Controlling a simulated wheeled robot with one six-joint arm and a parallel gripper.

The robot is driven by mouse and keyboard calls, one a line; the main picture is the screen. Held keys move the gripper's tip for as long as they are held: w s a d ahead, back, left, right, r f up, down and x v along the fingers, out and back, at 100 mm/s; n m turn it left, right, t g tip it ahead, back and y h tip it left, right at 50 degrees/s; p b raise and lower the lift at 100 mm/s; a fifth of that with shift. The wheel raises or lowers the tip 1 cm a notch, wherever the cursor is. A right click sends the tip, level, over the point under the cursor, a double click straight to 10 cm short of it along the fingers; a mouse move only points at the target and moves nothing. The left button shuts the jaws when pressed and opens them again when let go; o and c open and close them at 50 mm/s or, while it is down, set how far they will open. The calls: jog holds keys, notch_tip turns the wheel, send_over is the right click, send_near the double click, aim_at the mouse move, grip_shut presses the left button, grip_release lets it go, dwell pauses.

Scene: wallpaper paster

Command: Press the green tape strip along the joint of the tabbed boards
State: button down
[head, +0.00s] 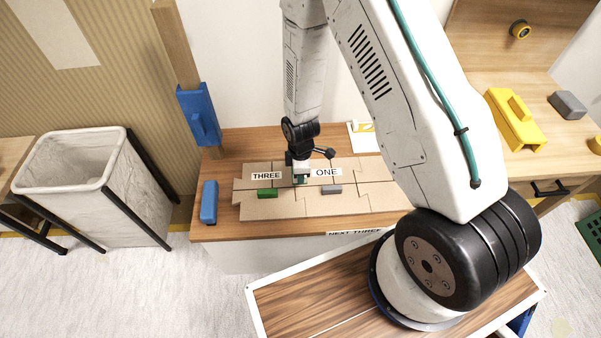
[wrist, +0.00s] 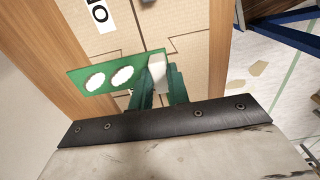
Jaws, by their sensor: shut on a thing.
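The tabbed tan boards lie together on the wooden table, with interlocking joint lines, in the head view (head: 290,207) and under my gripper in the wrist view (wrist: 190,22). My gripper (head: 301,176) is over the middle of the boards, between the THREE and ONE labels. In the wrist view its green fingers (wrist: 158,85) are shut on the white block of the green strip (wrist: 103,74). The flat strip bears two white ovals and sticks out left of the fingers. I cannot tell whether it touches the boards.
A blue block (head: 209,202) lies at the table's left edge. A wooden post with a blue clamp (head: 199,115) stands behind. A white bin (head: 95,190) stands on the floor left.

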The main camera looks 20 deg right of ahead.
jog(key=shift+s+d+f, duration=0.1)
jog(key=shift+d, duration=0.05)
jog(key=shift+f, duration=2.8)
jog(key=shift+f, duration=0.75)
jog(key=c, duration=1.3)
grip_release()
jog(key=shift+o, duration=0.2)
notch_tip(320, 180, up, 8)
jog(key=shift+f, duration=0.15)
